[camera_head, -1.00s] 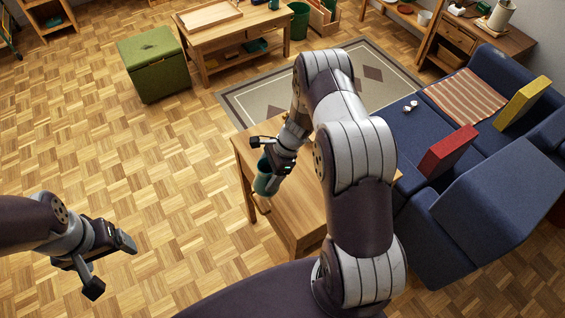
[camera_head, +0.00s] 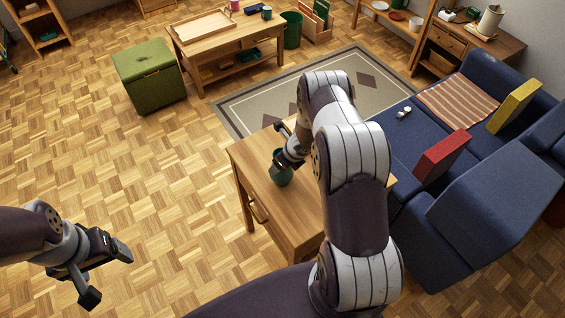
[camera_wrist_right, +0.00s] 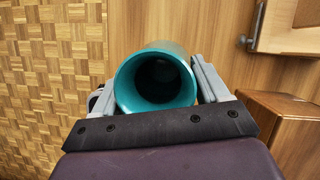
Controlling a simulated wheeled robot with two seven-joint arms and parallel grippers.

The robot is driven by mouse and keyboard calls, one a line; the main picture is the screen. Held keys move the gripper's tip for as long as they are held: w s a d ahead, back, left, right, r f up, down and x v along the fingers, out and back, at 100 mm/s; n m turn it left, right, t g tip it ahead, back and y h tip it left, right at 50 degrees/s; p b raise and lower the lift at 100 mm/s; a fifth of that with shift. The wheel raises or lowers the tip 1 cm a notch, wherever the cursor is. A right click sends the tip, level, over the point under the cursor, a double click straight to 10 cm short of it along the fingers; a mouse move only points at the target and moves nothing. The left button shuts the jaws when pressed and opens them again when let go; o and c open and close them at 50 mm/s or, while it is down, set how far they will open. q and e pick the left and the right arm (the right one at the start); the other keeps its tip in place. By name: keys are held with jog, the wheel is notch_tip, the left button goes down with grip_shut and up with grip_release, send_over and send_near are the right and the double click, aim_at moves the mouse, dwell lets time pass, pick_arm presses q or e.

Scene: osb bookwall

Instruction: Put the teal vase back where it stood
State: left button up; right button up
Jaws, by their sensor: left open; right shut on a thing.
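The teal vase (camera_head: 283,178) is in my right gripper (camera_head: 284,163), over the left part of the small wooden table (camera_head: 256,162) in the head view. My right arm and gripper hide part of it. In the right wrist view the open mouth of the vase (camera_wrist_right: 155,84) faces the camera, between the two grey fingers. I cannot tell whether its base touches the table top. My left gripper (camera_head: 108,276) is open and empty, over the floor at the lower left.
A blue sofa (camera_head: 485,190) with red (camera_head: 442,155) and yellow (camera_head: 514,106) cushions stands to the right of the table. A patterned rug (camera_head: 245,115) lies behind it. A green storage box (camera_head: 149,78) stands further back. The parquet floor at left is clear.

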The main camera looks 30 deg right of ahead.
jog(key=shift+w+f, duration=0.1)
jog(key=o, duration=1.4)
jog(key=shift+c, duration=0.2)
